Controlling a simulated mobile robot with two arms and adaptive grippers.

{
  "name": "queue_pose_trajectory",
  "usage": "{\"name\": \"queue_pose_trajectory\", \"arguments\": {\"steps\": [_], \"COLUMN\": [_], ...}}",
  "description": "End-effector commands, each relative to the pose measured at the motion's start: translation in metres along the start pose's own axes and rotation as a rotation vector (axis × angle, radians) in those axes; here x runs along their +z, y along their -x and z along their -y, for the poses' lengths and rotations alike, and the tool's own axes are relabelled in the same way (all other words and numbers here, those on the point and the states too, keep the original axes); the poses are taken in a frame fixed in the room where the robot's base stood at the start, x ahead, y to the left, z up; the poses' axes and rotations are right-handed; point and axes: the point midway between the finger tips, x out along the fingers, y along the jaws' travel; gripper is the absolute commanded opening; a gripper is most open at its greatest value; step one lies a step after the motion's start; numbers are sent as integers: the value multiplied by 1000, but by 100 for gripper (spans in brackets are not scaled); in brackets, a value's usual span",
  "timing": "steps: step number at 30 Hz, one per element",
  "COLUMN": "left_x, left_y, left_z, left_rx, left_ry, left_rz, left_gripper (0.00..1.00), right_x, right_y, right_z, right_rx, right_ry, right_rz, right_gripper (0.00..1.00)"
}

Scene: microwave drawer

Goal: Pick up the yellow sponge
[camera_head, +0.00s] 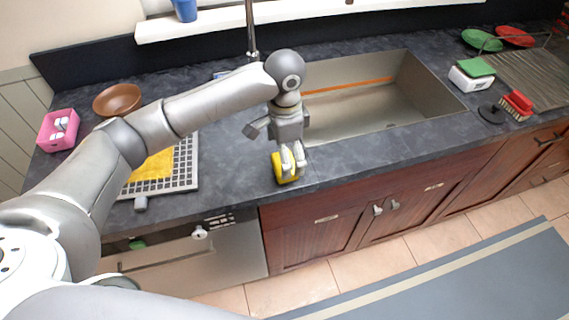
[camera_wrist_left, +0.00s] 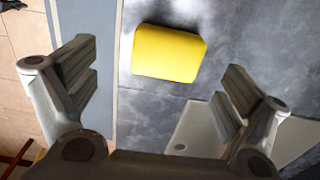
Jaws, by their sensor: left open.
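The yellow sponge (camera_head: 279,174) lies on the dark countertop close to its front edge, left of the sink. In the left wrist view the sponge (camera_wrist_left: 168,53) is a rounded yellow block, wholly visible, beyond and between the two spread fingers. My left gripper (camera_head: 291,160) is above the sponge in the head view and hides part of it. In the left wrist view my left gripper (camera_wrist_left: 158,85) is open with nothing between its fingers. I cannot tell the exact gap between fingertips and sponge. My right gripper is not in view.
The sink (camera_head: 365,108) lies to the right of the sponge. A grey grid rack (camera_head: 187,165) with a yellow cloth (camera_head: 153,167) is to the left. A brown bowl (camera_head: 117,99) and a pink box (camera_head: 58,130) stand farther left. The countertop around the sponge is clear.

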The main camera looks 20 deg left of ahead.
Motion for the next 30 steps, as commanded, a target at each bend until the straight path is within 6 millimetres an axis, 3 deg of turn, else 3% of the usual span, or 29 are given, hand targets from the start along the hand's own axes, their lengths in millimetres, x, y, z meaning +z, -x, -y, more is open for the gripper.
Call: {"name": "queue_pose_trajectory", "arguments": {"steps": [10,19,28,30], "left_x": [0,0,0,0], "left_y": [-45,-52,-52,-52], "left_z": [7,7,7,7], "left_rx": [1,-1,-1,-1], "left_ry": [0,0,0,0], "left_rz": [3,1,1,1], "left_gripper": [96,96,59,58], "right_x": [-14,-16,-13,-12], "right_y": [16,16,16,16], "right_z": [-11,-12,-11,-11], "right_rx": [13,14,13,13], "right_ry": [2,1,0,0], "right_rz": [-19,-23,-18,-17], "right_gripper": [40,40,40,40]}}
